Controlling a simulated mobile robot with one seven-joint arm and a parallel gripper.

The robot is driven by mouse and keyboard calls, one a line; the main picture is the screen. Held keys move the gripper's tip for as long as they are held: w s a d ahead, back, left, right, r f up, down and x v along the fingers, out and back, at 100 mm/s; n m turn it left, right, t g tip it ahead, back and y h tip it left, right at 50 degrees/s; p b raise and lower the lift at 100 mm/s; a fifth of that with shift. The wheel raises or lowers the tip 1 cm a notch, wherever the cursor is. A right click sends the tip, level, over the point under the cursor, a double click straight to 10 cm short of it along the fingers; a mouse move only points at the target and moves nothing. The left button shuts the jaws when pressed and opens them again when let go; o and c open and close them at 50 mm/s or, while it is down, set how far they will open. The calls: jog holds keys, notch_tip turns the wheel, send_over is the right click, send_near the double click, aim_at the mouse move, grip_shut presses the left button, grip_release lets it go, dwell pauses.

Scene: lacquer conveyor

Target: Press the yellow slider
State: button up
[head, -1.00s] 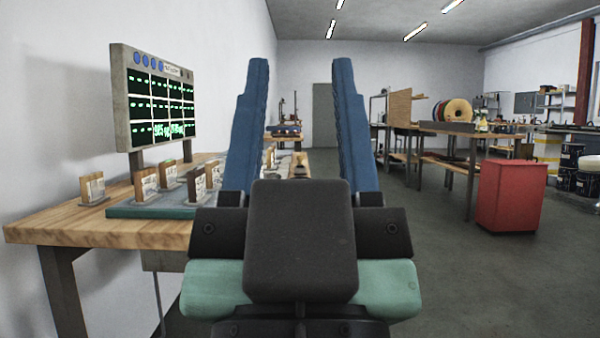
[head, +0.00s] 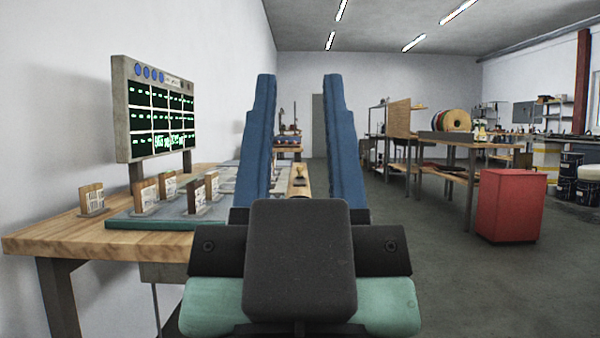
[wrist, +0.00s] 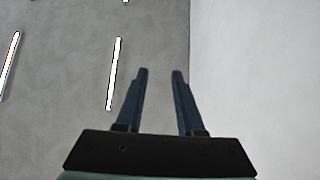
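I cannot make out a yellow slider in either view. My fingers and wrist hide part of the bench.
A wooden workbench (head: 60,235) stands at left against the wall. It bears a green-lit display panel (head: 155,110), a teal-edged board (head: 150,222) and several small tagged wooden blocks (head: 145,195). A red cabinet (head: 511,205) stands at right. The floor between is clear.

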jog(key=shift+r, duration=0.3)
jog(key=shift+c, duration=1.2)
notch_tip(320, 180, up, 52)
jog(key=p, duration=5.2)
jog(key=shift+r+p, duration=0.1)
jog(key=shift+p, duration=0.25)
grip_shut()
